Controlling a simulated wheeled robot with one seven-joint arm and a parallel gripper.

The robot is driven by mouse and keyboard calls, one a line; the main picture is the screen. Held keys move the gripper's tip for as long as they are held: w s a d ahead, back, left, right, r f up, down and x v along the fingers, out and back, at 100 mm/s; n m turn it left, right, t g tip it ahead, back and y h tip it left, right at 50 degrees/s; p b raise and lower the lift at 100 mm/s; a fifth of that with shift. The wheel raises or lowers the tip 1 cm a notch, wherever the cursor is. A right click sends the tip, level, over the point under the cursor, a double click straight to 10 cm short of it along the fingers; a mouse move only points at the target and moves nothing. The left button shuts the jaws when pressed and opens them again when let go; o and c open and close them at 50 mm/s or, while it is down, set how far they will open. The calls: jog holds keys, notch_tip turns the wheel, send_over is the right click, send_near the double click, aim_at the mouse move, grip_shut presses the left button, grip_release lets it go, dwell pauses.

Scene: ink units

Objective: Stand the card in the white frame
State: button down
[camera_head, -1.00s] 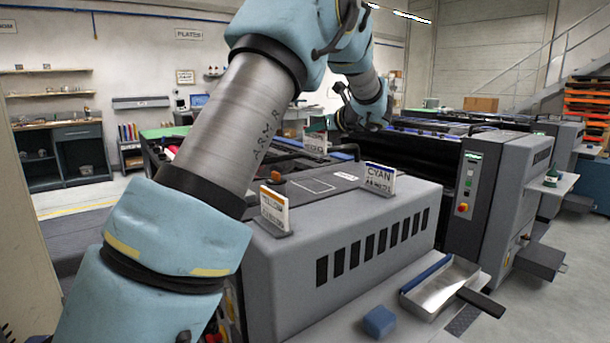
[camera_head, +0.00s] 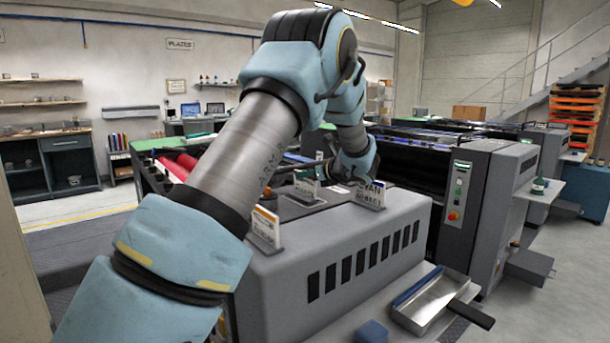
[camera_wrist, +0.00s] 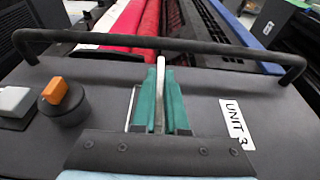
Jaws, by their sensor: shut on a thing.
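My gripper (camera_head: 318,172) is low over the grey ink unit's top. In the wrist view its green fingers (camera_wrist: 160,98) are shut on a pale card (camera_wrist: 160,72), seen edge-on. In the head view this card (camera_head: 307,189) is white with dark lettering, roughly upright, between the yellow and cyan cards. The white frame is a painted outline; one side line (camera_wrist: 134,108) shows just left of the fingers in the wrist view. The gripper hides much of the rest. I cannot tell whether the card's lower edge touches the surface.
The cyan card (camera_head: 370,193) and yellow card (camera_head: 265,227) stand in holders on the unit. A black bar (camera_wrist: 180,42) crosses beyond the fingers. An orange-topped knob (camera_wrist: 57,92) is left, a UNIT 3 label (camera_wrist: 237,123) right. A metal tray (camera_head: 432,302) lies in front.

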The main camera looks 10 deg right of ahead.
jog(key=c, duration=0.9)
grip_release()
jog(key=shift+f, duration=0.1)
jog(key=shift+c, duration=0.2)
jog(key=shift+r, duration=0.25)
jog(key=b+v, duration=0.2)
jog(key=v, duration=1)
jog(key=shift+b, duration=0.3)
